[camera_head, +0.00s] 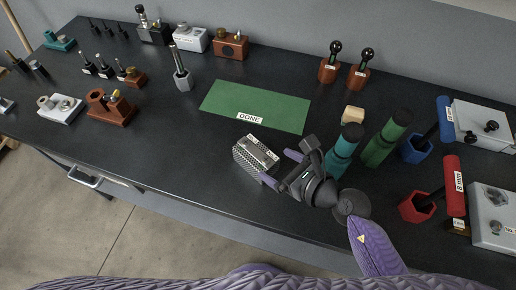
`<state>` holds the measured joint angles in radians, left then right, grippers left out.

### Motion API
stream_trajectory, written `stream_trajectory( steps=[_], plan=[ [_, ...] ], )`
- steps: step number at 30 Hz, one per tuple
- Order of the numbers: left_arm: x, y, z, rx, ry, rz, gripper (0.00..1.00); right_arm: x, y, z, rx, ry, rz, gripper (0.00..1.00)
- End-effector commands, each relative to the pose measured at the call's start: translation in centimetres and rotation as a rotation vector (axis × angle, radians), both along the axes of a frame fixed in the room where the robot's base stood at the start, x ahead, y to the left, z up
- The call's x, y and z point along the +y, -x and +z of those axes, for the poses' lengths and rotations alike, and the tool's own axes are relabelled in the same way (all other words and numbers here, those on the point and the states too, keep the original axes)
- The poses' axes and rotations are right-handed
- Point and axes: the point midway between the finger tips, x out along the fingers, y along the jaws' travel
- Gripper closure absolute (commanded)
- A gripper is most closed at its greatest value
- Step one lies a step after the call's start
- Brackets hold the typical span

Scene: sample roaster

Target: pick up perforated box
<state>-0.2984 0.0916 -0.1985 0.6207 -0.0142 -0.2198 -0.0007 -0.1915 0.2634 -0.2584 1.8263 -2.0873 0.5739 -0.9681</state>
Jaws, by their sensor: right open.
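The perforated box (252,163) is a small grey metal box with a mesh-like side and a pale top. It stands near the front edge of the black table, left of my right gripper. My right gripper (279,168) is open, with its purple fingertips at the box's right side, one toward the back and one toward the front. I cannot tell whether they touch the box. My left gripper is not in view.
A green mat marked DONE (254,107) lies behind the box. Teal (343,150) and green (388,137) cylinders stand close to the right of my gripper, with a small tan block (352,115) behind. The black table (165,150) is clear left of the box.

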Motion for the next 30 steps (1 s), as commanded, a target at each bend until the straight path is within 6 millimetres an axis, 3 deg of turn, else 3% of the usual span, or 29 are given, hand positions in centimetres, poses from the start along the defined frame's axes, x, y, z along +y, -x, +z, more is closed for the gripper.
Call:
stream_trajectory(
  steps=[9,18,30],
  plan=[
    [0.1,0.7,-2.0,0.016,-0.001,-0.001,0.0,3.9,-3.6,-2.5,0.001,-0.002,0.0,0.0],
    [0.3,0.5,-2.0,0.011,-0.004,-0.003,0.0,4.5,-4.2,-2.6,0.001,0.0,0.001,0.0],
    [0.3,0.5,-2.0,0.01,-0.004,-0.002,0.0,4.5,-4.2,-2.6,0.001,0.0,0.0,0.85]
  ],
)
